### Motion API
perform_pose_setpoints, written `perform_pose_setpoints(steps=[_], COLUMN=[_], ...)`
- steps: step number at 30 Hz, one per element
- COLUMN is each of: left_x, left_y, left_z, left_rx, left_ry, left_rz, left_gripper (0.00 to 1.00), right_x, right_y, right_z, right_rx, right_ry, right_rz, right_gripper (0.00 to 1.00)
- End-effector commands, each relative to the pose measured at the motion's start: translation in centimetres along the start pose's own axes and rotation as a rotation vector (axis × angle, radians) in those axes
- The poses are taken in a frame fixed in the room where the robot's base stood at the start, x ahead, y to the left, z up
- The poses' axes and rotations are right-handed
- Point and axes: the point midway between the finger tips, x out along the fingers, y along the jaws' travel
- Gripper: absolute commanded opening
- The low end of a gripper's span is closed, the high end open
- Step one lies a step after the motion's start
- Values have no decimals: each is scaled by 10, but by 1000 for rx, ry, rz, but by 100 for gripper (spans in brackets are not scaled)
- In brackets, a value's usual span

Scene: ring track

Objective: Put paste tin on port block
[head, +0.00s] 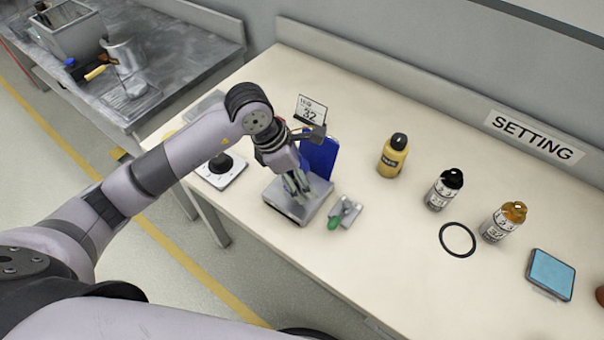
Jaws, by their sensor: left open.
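My left gripper (298,188) is open and points down over a low grey square block (283,207) near the front edge of the bench. Its fingers cover part of the block's top, and I cannot tell whether they touch it. I cannot tell for certain that this block is the port block. No thing is clearly recognisable as the paste tin; anything between or behind the fingers is hidden. My right gripper is not in view.
A blue panel (320,155) and a "32" sign (311,110) stand behind the gripper. A small green-ended metal part (345,213) lies right of the block. Further right are a yellow bottle (392,157), two labelled bottles, a black ring (457,239) and a blue-topped square (551,274).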

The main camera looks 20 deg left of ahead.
Motion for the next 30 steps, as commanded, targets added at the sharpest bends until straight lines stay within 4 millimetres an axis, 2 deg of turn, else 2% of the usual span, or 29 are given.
perform_pose_setpoints(steps=[2,5,18,24,30], left_x=[-4,-15,-104,-121,-123], left_y=[0,1,1,0,0], left_z=[2,1,1,1,1], left_rx=[0,1,0,1,0], left_ry=[0,-1,-1,-1,0], left_rz=[0,3,5,1,0], left_gripper=[66,66,66,66,66], right_x=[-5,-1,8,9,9], right_y=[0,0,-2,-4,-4], right_z=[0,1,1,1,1], right_rx=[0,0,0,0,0], right_ry=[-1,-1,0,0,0], right_rz=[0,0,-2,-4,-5], right_gripper=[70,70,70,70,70])
